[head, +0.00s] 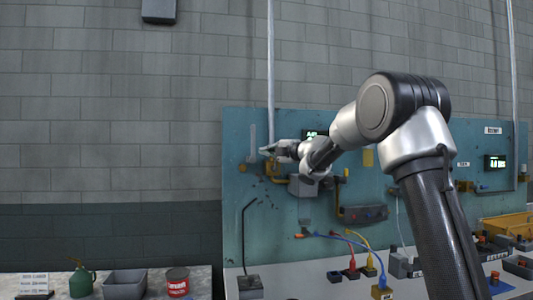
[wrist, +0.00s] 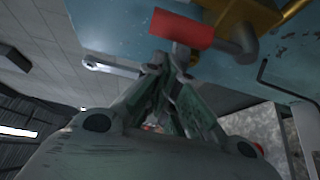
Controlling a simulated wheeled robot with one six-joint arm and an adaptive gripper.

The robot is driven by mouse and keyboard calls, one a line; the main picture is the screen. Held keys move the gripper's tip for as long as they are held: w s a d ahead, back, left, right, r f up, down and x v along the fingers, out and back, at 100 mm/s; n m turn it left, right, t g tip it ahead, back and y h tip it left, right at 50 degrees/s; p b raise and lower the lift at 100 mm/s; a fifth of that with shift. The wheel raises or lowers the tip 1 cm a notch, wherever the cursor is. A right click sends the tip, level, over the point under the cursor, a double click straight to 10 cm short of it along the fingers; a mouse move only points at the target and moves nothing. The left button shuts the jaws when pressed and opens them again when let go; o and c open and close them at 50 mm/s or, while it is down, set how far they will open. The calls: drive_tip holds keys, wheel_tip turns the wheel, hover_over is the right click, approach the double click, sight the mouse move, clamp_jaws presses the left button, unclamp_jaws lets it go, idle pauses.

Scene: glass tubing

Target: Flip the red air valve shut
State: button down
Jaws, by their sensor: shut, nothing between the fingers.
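The red valve handle (wrist: 182,28) shows at the top of the wrist view, a short red grip on a grey lever. It joins a brass valve body (wrist: 250,12) at upper right. My gripper (wrist: 168,60) is shut and empty, its fingertips just below the red grip in that view. Whether they touch it I cannot tell. In the head view my gripper (head: 266,150) is at the teal panel, near the yellow-brass valve piping (head: 272,170). The red handle cannot be made out there, and my wrist covers part of the area.
A bent black rod (head: 244,235) rises below the valve. A grey bin (head: 125,284) and red can (head: 177,282) stand at lower left.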

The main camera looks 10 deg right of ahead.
drive_tip(key=shift+w+d+f, duration=0.1)
drive_tip(key=shift+w+d, duration=0.05)
drive_tip(key=shift+d, duration=0.35)
drive_tip(key=shift+d, duration=0.1)
drive_tip(key=shift+d+m, duration=0.15)
drive_tip(key=shift+m, duration=0.15)
drive_tip(key=shift+d+t, duration=0.15)
drive_tip(key=shift+t, duration=0.15)
drive_tip(key=d+f+m+t+h, duration=0.4)
drive_tip(key=d+m+t+h, duration=0.3)
drive_tip(key=m, duration=1.4)
drive_tip(key=shift+d+f+m+t+h, duration=0.35)
drive_tip(key=shift+d+m+t+h, duration=0.05)
drive_tip(key=shift+d, duration=0.7)
